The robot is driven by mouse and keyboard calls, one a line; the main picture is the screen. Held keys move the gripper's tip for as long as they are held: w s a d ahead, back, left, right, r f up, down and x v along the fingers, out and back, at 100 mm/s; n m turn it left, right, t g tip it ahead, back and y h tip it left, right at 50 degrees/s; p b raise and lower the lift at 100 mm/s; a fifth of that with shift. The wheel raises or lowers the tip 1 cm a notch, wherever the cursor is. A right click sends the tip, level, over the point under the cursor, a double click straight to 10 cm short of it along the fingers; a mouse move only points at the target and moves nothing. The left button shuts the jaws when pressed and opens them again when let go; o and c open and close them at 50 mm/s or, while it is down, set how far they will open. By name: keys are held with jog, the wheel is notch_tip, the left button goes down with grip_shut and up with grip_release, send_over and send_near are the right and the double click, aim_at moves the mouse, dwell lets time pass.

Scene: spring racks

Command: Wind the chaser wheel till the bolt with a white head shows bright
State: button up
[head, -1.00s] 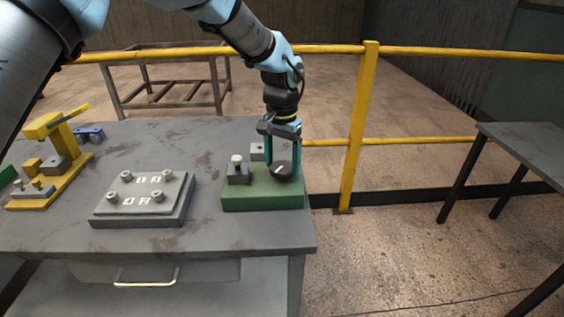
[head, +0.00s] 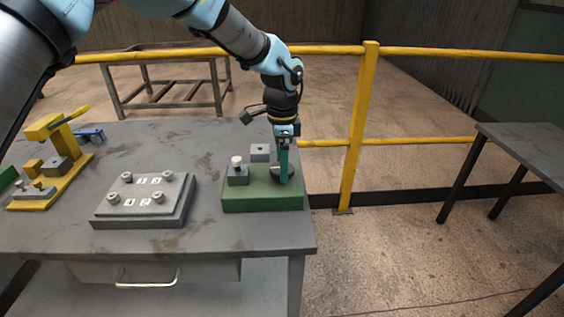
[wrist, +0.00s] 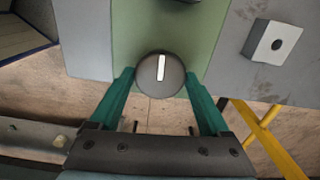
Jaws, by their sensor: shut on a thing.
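The chaser wheel (head: 275,171) is a dark round knob at the right end of a green base (head: 262,201). In the wrist view the wheel (wrist: 160,80) shows a white line that runs nearly straight up and down. My gripper (head: 284,174) is shut on the wheel from above, one finger on each side. The bolt with a white head (head: 237,160) stands upright in a small grey block on the left of the base; its head looks pale, and I cannot tell whether it is lit. In the head view my fingers hide part of the wheel.
A grey block with a hole (head: 260,152) sits behind the base. A grey plate (head: 145,200) with several bolts and white marks lies left of it. A yellow fixture (head: 58,165) stands farther left. A yellow rail (head: 358,130) runs behind the table.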

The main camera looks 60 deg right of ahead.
jog(key=m+p, duration=0.1)
jog(key=m, duration=0.4)
jog(key=shift+r+m, duration=0.1)
jog(key=shift+m, duration=0.2)
jog(key=m+p, duration=0.1)
jog(key=m, duration=0.4)
jog(key=shift+m, duration=0.4)
jog(key=o, duration=1.2)
notch_tip(320, 180, up, 11)
jog(key=b, duration=0.2)
jog(key=shift+b, duration=0.3)
